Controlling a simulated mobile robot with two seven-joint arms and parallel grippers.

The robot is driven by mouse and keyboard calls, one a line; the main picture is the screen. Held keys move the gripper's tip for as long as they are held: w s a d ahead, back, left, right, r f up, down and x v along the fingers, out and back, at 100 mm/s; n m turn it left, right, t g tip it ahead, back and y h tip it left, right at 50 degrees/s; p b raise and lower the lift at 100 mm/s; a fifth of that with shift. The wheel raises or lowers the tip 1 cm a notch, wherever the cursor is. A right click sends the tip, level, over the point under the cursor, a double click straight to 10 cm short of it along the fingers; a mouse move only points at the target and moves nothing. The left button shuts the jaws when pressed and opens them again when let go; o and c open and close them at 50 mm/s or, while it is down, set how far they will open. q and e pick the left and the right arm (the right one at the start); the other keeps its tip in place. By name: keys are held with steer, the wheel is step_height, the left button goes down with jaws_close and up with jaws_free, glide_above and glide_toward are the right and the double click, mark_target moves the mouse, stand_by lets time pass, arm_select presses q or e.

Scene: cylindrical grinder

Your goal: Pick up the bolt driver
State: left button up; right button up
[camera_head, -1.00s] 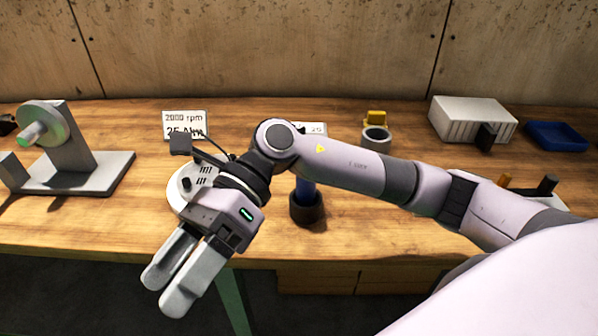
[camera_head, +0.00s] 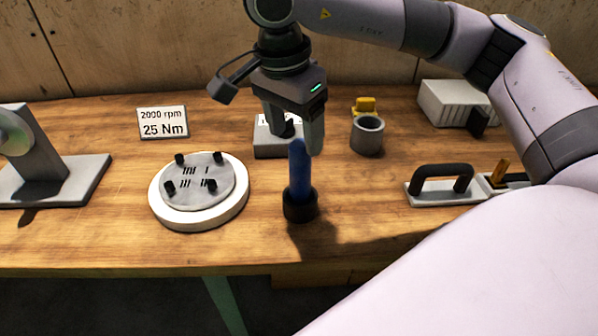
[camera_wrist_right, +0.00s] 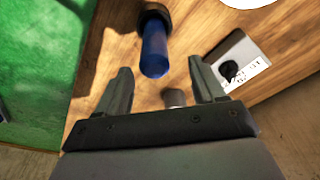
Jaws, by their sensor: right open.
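The bolt driver (camera_head: 299,168) stands upright with a blue handle and a dark round base or holder (camera_head: 300,206) on the wooden table. In the right wrist view the blue handle (camera_wrist_right: 154,50) shows ahead of and between the fingertips. My right gripper (camera_head: 298,142) is open, fingers pointing down, at the top of the handle. Its fingers overlap the handle top in the head view, and contact is not clear. My left gripper is not in view.
A round white-rimmed plate (camera_head: 160,213) with several black knobs lies left of the driver. Behind are a grey box (camera_head: 268,150) and a grey cup (camera_head: 367,138). A black-handled grey block (camera_head: 425,194) is to the right. A sign (camera_head: 163,122) stands behind.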

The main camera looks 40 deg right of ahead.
mark_target(300, 143)
steer(key=f, duration=0.2)
steer(key=d+f, duration=0.1)
steer(key=f, duration=0.2)
steer(key=shift+s+p, duration=0.2)
steer(key=shift+p, duration=0.1)
steer(key=c, duration=1.1)
